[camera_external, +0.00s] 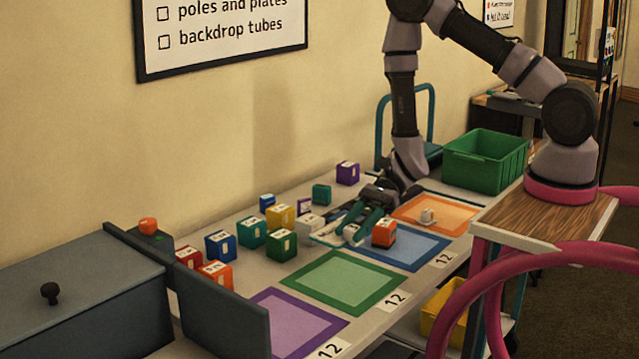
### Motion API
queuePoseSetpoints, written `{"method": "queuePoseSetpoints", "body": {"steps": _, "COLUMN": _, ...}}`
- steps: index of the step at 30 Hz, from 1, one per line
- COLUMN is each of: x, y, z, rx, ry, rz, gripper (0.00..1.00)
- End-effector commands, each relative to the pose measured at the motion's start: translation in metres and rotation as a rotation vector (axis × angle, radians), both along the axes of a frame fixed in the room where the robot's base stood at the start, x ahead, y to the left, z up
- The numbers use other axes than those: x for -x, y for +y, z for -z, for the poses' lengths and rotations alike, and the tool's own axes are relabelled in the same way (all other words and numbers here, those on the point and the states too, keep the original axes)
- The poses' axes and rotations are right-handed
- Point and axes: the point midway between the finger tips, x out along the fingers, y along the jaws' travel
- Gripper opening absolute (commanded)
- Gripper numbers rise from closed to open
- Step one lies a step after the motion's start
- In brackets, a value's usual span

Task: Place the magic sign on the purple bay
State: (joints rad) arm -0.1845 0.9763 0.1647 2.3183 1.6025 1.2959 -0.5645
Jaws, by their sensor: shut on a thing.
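The purple bay (297,326) is a purple-bordered square at the near end of the table, with nothing on it. My gripper (345,233) is low over the table, beside the blue bay (432,244). Its jaws are shut on a small, pale thing (351,233), mostly hidden by the fingers. I cannot read any lettering on it or tell for certain that it is the magic sign. An orange block (384,233) stands on the blue bay, just right of the fingers.
The green bay (342,282) is clear, between blue and purple. A grey upright panel (222,305) borders the purple bay's left side.

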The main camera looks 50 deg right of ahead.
Motion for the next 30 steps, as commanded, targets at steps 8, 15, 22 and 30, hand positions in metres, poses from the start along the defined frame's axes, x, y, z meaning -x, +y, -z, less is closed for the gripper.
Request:
{"method": "queuePoseSetpoints", "body": {"steps": 8, "x": -0.004, "y": 0.034, "z": -0.002, "rx": 0.011, "ry": -0.008, "rz": -0.013, "gripper": 0.0}}
{"method": "queuePoseSetpoints", "body": {"steps": 15, "x": -0.002, "y": 0.136, "z": 0.001, "rx": 0.021, "ry": -0.017, "rz": -0.027, "gripper": 0.0}}
{"method": "queuePoseSetpoints", "body": {"steps": 22, "x": 0.017, "y": 0.214, "z": -0.006, "rx": 0.007, "ry": -0.008, "rz": -0.027, "gripper": 0.0}}
{"method": "queuePoseSetpoints", "body": {"steps": 30, "x": 0.025, "y": 0.236, "z": 0.017, "rx": 0.003, "ry": 0.004, "rz": -0.022, "gripper": 0.0}}
